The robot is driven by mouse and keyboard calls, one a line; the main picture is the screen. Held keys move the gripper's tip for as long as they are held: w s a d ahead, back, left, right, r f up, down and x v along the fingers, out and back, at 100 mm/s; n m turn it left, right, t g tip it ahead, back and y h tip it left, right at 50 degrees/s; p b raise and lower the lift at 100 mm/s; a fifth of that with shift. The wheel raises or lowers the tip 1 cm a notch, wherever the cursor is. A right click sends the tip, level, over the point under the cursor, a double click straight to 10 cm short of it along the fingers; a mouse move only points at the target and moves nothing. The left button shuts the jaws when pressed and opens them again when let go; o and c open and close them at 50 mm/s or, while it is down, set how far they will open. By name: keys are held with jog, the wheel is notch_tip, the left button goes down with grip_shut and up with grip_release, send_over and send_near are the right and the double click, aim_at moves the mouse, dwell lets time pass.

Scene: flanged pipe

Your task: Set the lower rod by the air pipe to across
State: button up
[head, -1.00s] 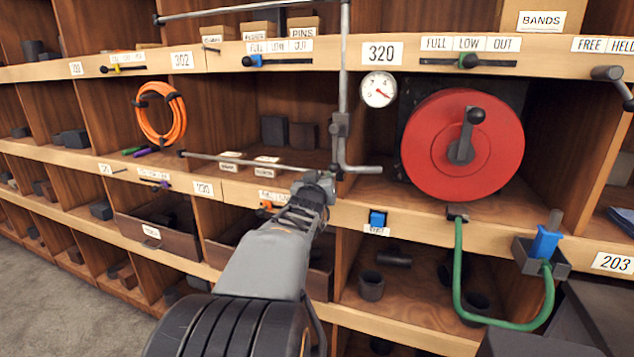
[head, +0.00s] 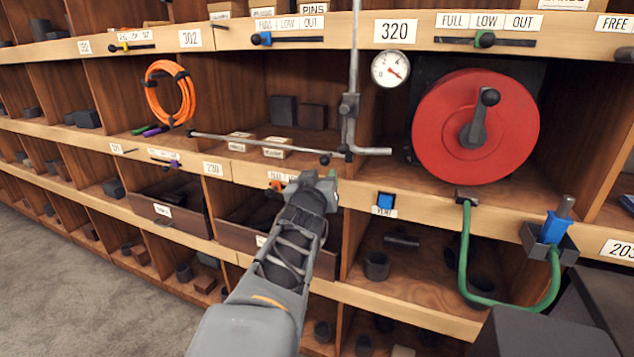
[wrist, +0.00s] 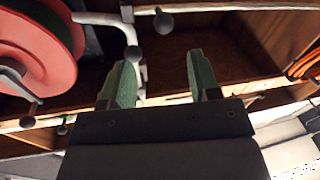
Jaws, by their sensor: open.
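The air pipe (head: 354,70) is a grey upright tube in front of the shelves, bending right at its foot. The lower rod (head: 255,143) is thin and grey and runs sideways, left from near the pipe's foot, at a large angle to the upright. A small dark ball (head: 324,160) sits near its pipe end. My gripper (head: 318,182) is just below that end in the head view. In the wrist view my gripper (wrist: 160,82) has its two green fingers apart with nothing between them. The pipe (wrist: 138,65) and a dark ball (wrist: 163,22) show beyond them.
A red reel (head: 462,130) with a crank stands right of the pipe, with a gauge (head: 390,69) above left of it. A blue vent button (head: 385,201) is on the shelf edge to the right of my gripper. A green hose (head: 465,260) hangs further right. An orange coil (head: 170,95) hangs left.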

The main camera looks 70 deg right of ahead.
jog(key=shift+s+a, duration=0.15)
jog(key=shift+a, duration=0.6)
jog(key=w+a+f+n+t+y, duration=0.35)
jog(key=w+a+f+y, duration=0.25)
jog(key=w+a, duration=0.35)
jog(key=w+a+f+n+t+y, duration=0.35)
jog(key=w+a+f+y, duration=0.25)
jog(key=w+a, duration=0.3)
jog(key=s+a+f+n+g+y, duration=0.25)
jog(key=a+f+g, duration=0.2)
jog(key=a, duration=0.45)
jog(key=s+a+f+n+g+y, duration=0.1)
jog(key=a+f+n+g+y, duration=0.3)
jog(key=a, duration=0.5)
notch_tip(320, 180, up, 13)
jog(key=a+t+p, duration=0.1)
jog(key=p, duration=1.1)
jog(key=shift+s+f+t+h, duration=0.15)
jog(key=shift+s+t+h, duration=0.15)
jog(key=shift+t+h, duration=0.05)
